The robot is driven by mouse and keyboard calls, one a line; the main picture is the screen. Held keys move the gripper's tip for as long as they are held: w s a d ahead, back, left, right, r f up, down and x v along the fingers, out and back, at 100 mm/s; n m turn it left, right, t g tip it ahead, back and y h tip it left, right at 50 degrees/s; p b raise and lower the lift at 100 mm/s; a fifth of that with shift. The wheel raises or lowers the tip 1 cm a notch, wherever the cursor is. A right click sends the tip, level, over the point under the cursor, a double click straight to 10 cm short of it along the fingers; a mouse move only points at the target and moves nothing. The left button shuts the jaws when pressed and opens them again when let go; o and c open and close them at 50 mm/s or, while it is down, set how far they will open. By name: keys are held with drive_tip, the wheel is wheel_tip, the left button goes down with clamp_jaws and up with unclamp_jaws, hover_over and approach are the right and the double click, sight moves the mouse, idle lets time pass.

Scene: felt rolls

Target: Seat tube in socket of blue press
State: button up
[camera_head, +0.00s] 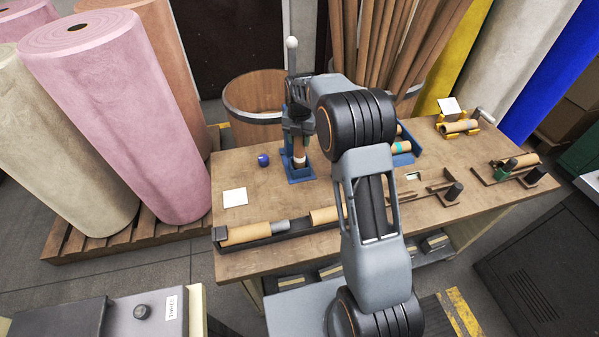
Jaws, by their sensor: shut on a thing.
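The blue press (301,178) stands at the back left of the wooden table, with an upright lever ending in a white ball knob (291,43). My gripper (298,133) is at the press, pointing down, and is shut on a brown tube (299,147). The tube is upright, with a pale band near its lower part. Its lower end is at the socket area of the press base. I cannot tell from this view whether the end is inside the socket or just above it. My arm covers part of the press.
A dark trough (276,239) with brown tubes lies along the front edge. A white card (235,197) and a small blue cylinder (263,160) lie left of the press. A blue tray (403,158), a yellow stand (459,128) and dark wooden fixtures (437,189) are to the right.

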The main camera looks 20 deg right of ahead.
sight(300, 146)
drive_tip(key=shift+f+b, duration=1.1)
drive_tip(key=shift+f, duration=0.75)
idle(1.2)
drive_tip(key=o, duration=1.1)
drive_tip(key=shift+o, duration=0.2)
wheel_tip(300, 146, up, 13)
drive_tip(key=shift+r, duration=0.45)
